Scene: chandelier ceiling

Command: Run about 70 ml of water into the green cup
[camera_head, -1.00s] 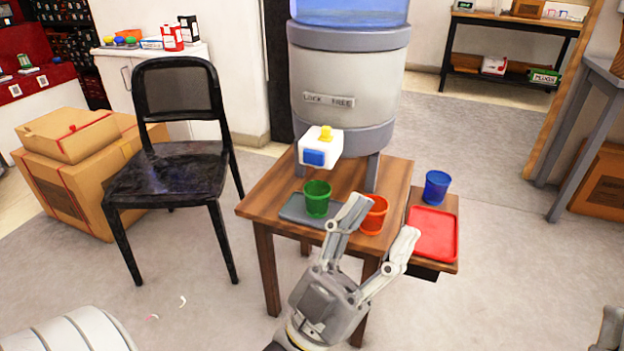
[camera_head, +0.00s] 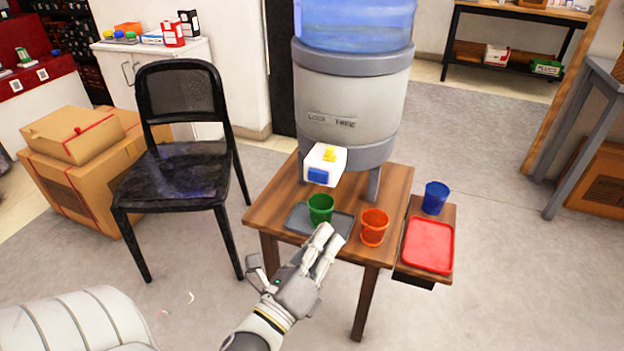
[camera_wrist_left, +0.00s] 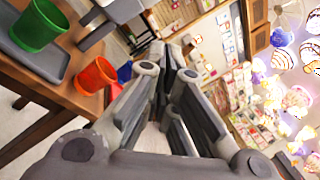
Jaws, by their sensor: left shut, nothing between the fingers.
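The green cup (camera_head: 320,209) stands upright on a grey tray (camera_head: 341,224) on the wooden table (camera_head: 400,184), below the white tap block (camera_head: 325,165) with its blue front and yellow top piece. The water dispenser (camera_head: 352,100) stands behind it, with a blue water bottle (camera_head: 355,22) on top. My left gripper (camera_head: 325,240) is shut and empty, in front of the tray's edge and just below the green cup in the picture. In the left wrist view the green cup (camera_wrist_left: 38,27) is at the upper left. The water level inside the cup cannot be made out. My right gripper is not in view.
An orange cup (camera_head: 374,229) stands right of the tray, close to my left gripper. A blue cup (camera_head: 435,198) and a red tray (camera_head: 428,246) are on a lower side shelf. A black chair (camera_head: 183,170) stands left. Floor in front is mostly clear.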

